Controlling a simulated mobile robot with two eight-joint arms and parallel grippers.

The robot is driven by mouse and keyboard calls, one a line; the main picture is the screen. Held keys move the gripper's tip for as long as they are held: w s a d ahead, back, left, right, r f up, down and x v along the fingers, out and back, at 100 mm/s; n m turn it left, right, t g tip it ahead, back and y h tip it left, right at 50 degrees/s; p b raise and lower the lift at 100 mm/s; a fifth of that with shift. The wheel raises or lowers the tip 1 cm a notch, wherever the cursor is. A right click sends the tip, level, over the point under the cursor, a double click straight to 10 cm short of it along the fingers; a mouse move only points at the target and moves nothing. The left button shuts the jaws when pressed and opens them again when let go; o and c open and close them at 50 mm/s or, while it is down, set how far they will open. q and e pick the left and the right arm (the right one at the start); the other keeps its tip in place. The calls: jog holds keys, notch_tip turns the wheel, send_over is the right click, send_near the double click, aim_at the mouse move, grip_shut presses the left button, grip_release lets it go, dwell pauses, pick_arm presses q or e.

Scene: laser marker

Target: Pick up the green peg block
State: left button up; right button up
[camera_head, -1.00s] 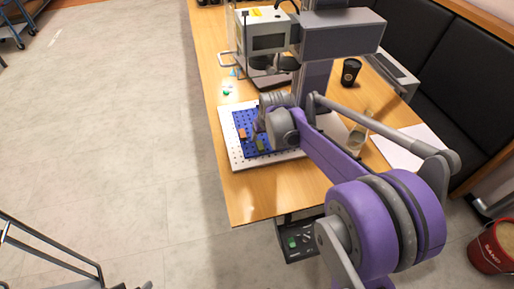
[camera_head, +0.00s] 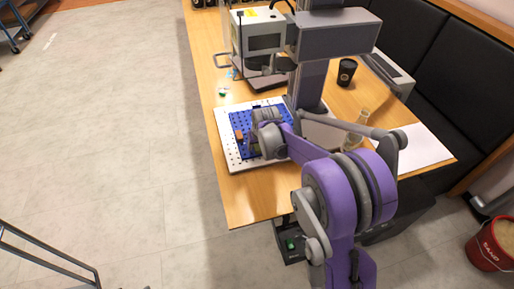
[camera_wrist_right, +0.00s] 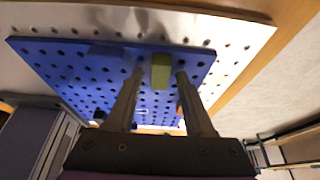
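The green peg block (camera_wrist_right: 161,70) is on the blue pegboard (camera_wrist_right: 65,60) in the right wrist view. My right gripper (camera_wrist_right: 160,78) is open, with one finger on each side of the block in that view. Gaps show between the block and both fingers. I cannot tell how far the fingertips are from the board. In the head view my right gripper (camera_head: 254,141) is over the blue pegboard (camera_head: 238,120) and hides the green block. My left gripper is not in view.
An orange block (camera_head: 238,135) stands on the board. A white perforated plate (camera_head: 228,150) lies under it on the wooden table (camera_head: 247,207). The laser marker (camera_head: 335,38) stands behind. A black cup (camera_head: 346,72) and a bottle (camera_head: 356,130) stand to the right.

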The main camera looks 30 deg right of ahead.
aim_at(258, 147)
grip_shut()
jog(key=shift+r, duration=0.15)
notch_tip(258, 147, up, 10)
jog(key=shift+p, duration=0.45)
